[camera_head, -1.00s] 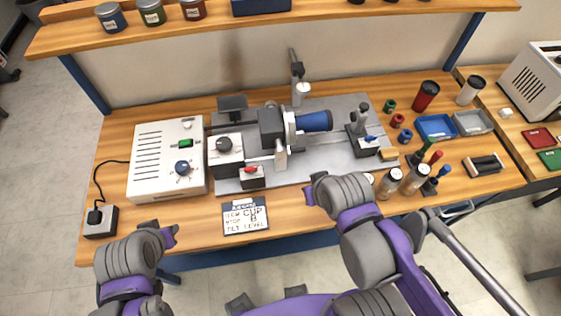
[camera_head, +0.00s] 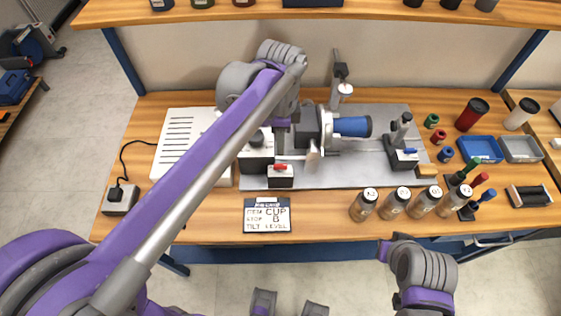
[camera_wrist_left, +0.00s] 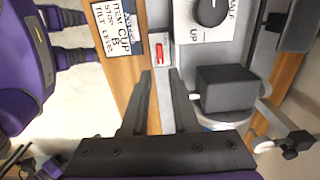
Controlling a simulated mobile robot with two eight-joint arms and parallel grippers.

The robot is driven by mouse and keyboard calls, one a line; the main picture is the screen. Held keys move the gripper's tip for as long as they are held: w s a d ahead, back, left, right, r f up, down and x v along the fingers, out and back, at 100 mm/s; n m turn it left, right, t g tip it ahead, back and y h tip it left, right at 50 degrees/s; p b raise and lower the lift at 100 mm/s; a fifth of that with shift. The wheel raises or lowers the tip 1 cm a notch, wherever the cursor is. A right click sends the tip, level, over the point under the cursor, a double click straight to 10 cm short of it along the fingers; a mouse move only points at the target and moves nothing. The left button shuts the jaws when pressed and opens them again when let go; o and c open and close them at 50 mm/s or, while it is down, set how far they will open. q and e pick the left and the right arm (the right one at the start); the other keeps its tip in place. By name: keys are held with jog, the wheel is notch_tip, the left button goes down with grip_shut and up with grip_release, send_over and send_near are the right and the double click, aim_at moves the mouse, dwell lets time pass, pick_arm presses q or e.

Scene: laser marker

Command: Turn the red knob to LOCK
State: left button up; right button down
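The red knob (camera_head: 281,168) sits on a small white block with a dark base at the front of the grey machine plate (camera_head: 335,180). Its handle lies roughly left to right in the head view; any LOCK lettering is too small to read. In the left wrist view the red knob (camera_wrist_left: 159,52) shows just beyond the fingertips, in line with the gap between them. My left gripper (camera_wrist_left: 160,72) is open and empty. In the head view it (camera_head: 281,130) hangs above and behind the knob. My right gripper (camera_head: 386,250) is off the table's front edge; its fingers are unclear.
A black dial (camera_wrist_left: 211,11) on a white block stands close beside the knob. A blue cup (camera_head: 352,126) is held in the machine. A card (camera_head: 267,215) lies in front, and several bottles (camera_head: 394,203) stand to the right.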

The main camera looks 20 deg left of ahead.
aim_at(280, 165)
pick_arm(q)
notch_tip(280, 165, down, 9)
jog(key=shift+f+b, duration=0.1)
jog(key=shift+b, duration=0.25)
jog(key=shift+c, duration=0.3)
grip_shut()
